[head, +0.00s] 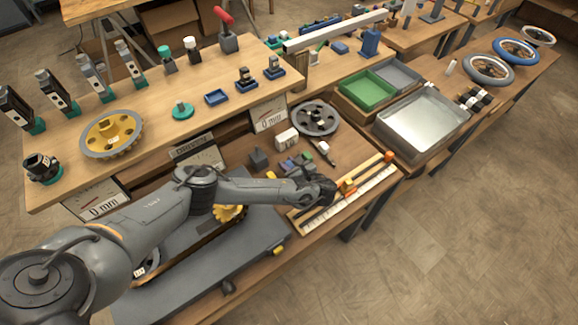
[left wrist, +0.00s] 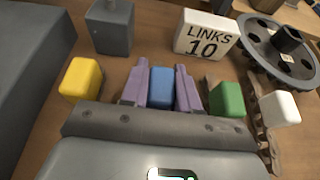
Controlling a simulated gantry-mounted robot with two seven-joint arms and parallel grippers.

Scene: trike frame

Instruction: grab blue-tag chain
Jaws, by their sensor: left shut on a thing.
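The blue tag (left wrist: 161,88) sits between the two purple fingers of my left gripper (left wrist: 161,86), which is shut on it from both sides. Most of the chain behind the tag is hidden by the gripper body. In the head view, my left gripper (head: 312,183) is low over the table, and its fingertips are hard to make out. A yellow tag (left wrist: 81,78) is left of the fingers, a green tag (left wrist: 227,99) close on their right, and a white tag (left wrist: 279,108) with dark links farther right. My right gripper is not in view.
A white LINKS 10 block (left wrist: 204,35) and a dark grey block (left wrist: 112,27) stand behind the tags. A dark toothed wheel (head: 315,118) lies farther back. A wooden ruler board (head: 345,197) lies right of the gripper. Green (head: 366,90) and metal (head: 422,118) trays stand back right.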

